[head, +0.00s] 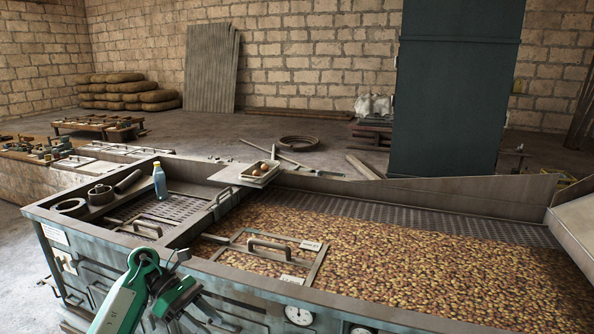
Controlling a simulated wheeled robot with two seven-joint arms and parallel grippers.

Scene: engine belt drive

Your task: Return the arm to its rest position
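My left arm, green and dark grey, comes in at the bottom left of the head view, in front of the long metal machine (338,304). Its rounded top joint stands just before the machine's front rim. My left gripper (200,308) seems to be the dark part hanging low at the arm's end, by the front panel. Its fingers are too small and dark to tell open from shut, and I see nothing clearly held. My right gripper is not in view.
A bed of brown kernels (420,250) fills the machine's right part. A small tray (259,174) with round brown items sits on the back rim. A dark green cabinet (455,90) stands behind.

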